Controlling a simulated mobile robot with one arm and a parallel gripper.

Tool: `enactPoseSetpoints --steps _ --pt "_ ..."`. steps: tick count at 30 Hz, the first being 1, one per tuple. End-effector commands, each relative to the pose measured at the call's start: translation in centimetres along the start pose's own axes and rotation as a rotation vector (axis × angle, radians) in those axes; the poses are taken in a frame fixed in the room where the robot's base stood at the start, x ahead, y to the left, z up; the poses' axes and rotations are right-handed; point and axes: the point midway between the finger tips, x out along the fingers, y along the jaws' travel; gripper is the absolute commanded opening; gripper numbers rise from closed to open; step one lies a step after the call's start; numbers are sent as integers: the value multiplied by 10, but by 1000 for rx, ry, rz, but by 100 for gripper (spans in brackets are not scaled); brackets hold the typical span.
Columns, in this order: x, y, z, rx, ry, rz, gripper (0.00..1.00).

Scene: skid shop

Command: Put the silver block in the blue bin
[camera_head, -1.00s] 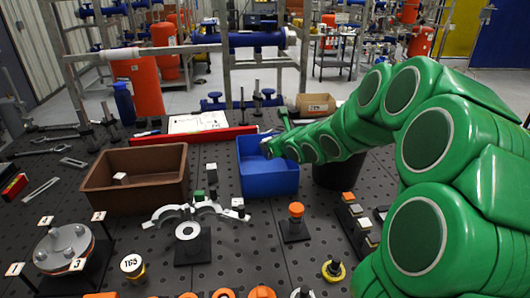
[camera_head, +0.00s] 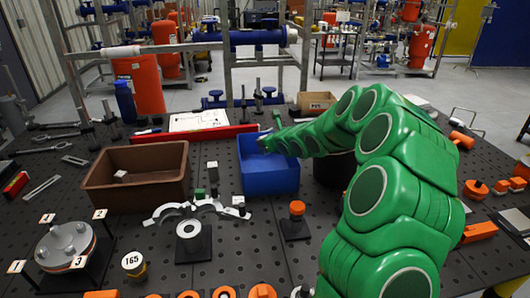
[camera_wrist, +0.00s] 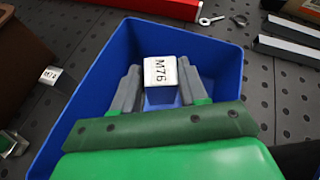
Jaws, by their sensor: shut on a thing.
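The blue bin (camera_head: 270,178) stands mid-table in the head view, beside the brown bin. In the wrist view its walls (camera_wrist: 215,45) surround my gripper (camera_wrist: 160,88), which is over the bin's inside. My gripper is shut on the silver block (camera_wrist: 160,95), which has a white top face marked M76. The block's lower part is hard to see, and I cannot tell whether it touches the bin floor. In the head view my green arm reaches to the bin, and the fingers and block are hidden there.
A brown bin (camera_head: 140,203) with a small white-topped block (camera_head: 121,175) inside is left of the blue bin. A red bar (camera_head: 190,135) lies behind both bins. A curved grey bracket (camera_head: 160,212) and an orange-topped post (camera_head: 297,212) stand in front.

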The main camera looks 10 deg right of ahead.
Motion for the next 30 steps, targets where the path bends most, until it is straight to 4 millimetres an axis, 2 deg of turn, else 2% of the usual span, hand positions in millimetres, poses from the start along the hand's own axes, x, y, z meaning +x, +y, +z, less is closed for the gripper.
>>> enactPoseSetpoints --steps 9,21,27,30 --pt "32 -4 -17 1 0 1 4" --pt "47 -7 -23 2 -1 0 4" --pt "58 -1 -46 2 2 3 4" --pt "60 -1 -50 2 0 1 4"
